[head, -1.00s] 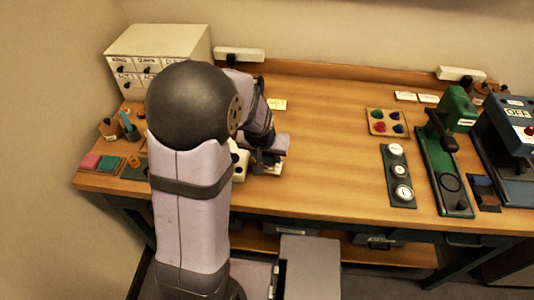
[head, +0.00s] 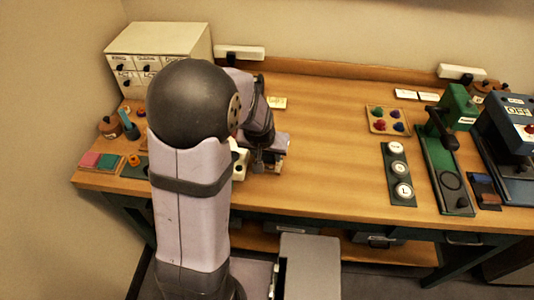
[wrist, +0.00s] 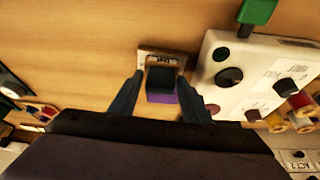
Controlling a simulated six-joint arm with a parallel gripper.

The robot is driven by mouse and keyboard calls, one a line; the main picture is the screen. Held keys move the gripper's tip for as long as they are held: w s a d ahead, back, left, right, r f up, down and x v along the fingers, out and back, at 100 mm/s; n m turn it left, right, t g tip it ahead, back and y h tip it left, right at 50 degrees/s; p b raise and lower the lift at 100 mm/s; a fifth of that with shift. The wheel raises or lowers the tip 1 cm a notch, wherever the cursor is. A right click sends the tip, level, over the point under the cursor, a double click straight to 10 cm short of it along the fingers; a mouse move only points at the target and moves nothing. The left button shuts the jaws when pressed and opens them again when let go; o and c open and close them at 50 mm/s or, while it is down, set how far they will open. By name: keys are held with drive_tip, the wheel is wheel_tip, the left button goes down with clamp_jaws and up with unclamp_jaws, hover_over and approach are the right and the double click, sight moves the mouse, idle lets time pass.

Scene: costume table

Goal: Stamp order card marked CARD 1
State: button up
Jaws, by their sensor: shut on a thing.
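My gripper (wrist: 161,102) is shut on a small dark block with a purple face, seemingly the stamp (wrist: 162,84), in the wrist view. A small pale card or plate (wrist: 163,54) with dark marks lies just beyond the stamp and is partly covered by it. I cannot read its marking or tell whether the stamp touches it. In the head view my gripper (head: 270,160) is low over the table, left of centre, and my arm hides most of what it holds. Another pale card (head: 277,102) lies farther back; its print is too small to read.
A white box with dark knobs (wrist: 255,75) stands close right of my gripper in the wrist view. A drawer cabinet (head: 155,50) is at the back left. Pads (head: 98,161), a round-button plate (head: 398,172) and a green press (head: 445,155) also stand there. The table's middle is clear.

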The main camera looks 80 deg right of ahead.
drive_tip(key=shift+a+f+b, duration=0.1)
drive_tip(key=shift+f+b, duration=0.2)
drive_tip(key=shift+f, duration=0.3)
idle(1.4)
drive_tip(key=shift+r, duration=0.1)
drive_tip(key=shift+r+p, duration=3.05)
drive_tip(key=shift+r, duration=0.45)
drive_tip(key=shift+w, duration=0.15)
